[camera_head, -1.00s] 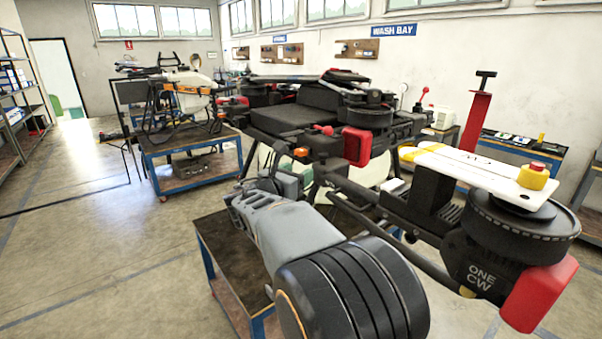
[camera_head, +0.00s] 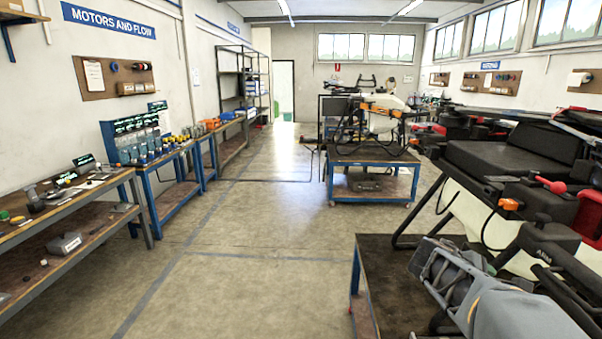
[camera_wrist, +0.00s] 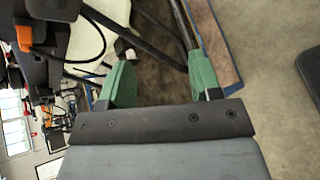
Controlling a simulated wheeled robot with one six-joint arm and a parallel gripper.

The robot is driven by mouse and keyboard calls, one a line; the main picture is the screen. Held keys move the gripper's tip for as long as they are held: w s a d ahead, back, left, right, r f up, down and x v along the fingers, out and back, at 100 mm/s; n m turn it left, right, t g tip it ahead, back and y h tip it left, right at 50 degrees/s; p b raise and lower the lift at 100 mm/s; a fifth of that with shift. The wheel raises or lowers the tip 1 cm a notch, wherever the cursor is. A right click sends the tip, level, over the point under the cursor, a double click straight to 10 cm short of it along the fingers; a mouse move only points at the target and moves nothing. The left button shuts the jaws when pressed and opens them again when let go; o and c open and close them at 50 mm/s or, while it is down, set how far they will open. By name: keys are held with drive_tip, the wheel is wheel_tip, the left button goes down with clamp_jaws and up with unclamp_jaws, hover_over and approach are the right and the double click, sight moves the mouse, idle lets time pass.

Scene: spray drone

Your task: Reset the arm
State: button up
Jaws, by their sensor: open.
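My gripper (camera_wrist: 159,76) shows in the wrist view with its two green fingers apart and nothing between them. In the head view my grey arm reaches in from the lower right corner, and its fingers cannot be made out there. The big spray drone (camera_head: 497,155) stands at the right of the head view, above and beyond my arm. In the wrist view the drone's white tank (camera_wrist: 85,42), dark tubes and hoses lie beyond the fingers, at the upper left. I cannot tell how far the fingers are from them.
A dark-topped cart (camera_head: 385,265) stands below the drone. A second blue cart (camera_head: 372,158) carries another drone farther back. Workbenches (camera_head: 75,207) with small parts line the left wall. The floor (camera_head: 250,235) between is clear, up to a doorway at the back.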

drive_tip(key=s+a+f+m+y, duration=0.2)
drive_tip(key=s+a+m+y, duration=0.1)
drive_tip(key=a, duration=0.4)
drive_tip(key=s+a+f+m+t+y, duration=0.1)
drive_tip(key=s+a+f+m+y, duration=0.1)
drive_tip(key=a, duration=0.5)
drive_tip(key=s+a+f+m+t+y, duration=0.1)
drive_tip(key=s+a+m+y, duration=0.3)
drive_tip(key=a, duration=0.4)
drive_tip(key=shift+f+m+y, duration=0.8)
drive_tip(key=shift+m+y, duration=0.1)
drive_tip(key=shift+y, duration=0.3)
drive_tip(key=shift+a+r+t, duration=0.2)
drive_tip(key=shift+a+t, duration=0.05)
drive_tip(key=shift+t, duration=0.05)
drive_tip(key=shift+c, duration=0.3)
